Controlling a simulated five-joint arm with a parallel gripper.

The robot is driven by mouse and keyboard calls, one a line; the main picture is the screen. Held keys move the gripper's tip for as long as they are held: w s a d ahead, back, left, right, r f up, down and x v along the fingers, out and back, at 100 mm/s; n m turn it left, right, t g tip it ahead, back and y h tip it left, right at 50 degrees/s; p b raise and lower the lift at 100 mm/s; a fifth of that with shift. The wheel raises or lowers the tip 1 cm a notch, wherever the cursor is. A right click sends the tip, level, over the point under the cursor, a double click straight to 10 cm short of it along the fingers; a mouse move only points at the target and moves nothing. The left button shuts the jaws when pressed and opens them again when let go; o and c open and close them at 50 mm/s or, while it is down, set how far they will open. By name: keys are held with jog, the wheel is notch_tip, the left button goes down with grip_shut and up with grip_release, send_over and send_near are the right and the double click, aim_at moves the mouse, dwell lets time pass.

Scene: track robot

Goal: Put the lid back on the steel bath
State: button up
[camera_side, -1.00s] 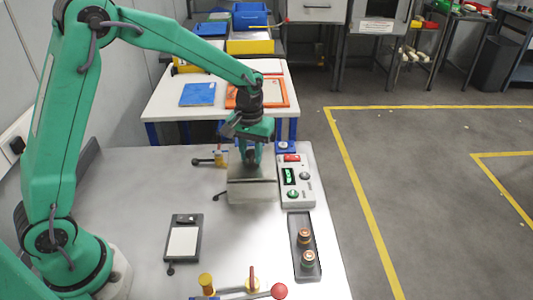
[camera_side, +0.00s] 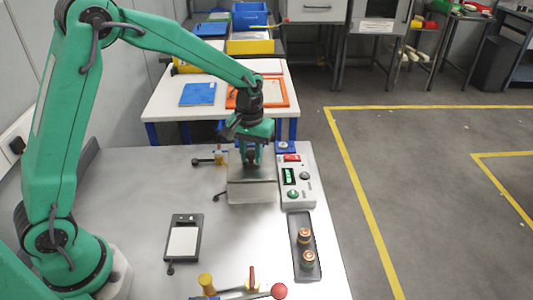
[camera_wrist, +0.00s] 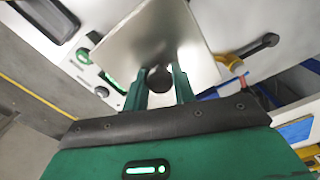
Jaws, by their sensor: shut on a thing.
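The lid (camera_wrist: 150,38) is a flat, square, pale metal plate with a dark round knob (camera_wrist: 160,80). My gripper (camera_wrist: 160,84) is shut on that knob, with one green finger on each side. In the side view my gripper (camera_side: 252,163) points down over the steel bath (camera_side: 252,193), a grey box near the back right of the bench. The lid (camera_side: 236,172) covers the top of the bath and looks level and lined up with its walls. I cannot tell whether it rests fully on the rim. The inside of the bath is hidden.
A control box (camera_side: 292,182) with a green display stands close to the right of the bath. A black tray (camera_side: 305,247) with two small cylinders lies in front of it. A valve handle (camera_side: 205,161) is behind left. The bench (camera_side: 125,190) is clear to the left.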

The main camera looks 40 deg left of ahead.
dwell(0.3)
jog(key=o, duration=1.6)
jog(key=shift+c, duration=0.2)
jog(key=shift+r, duration=0.15)
jog(key=shift+r, duration=3.4)
grip_shut()
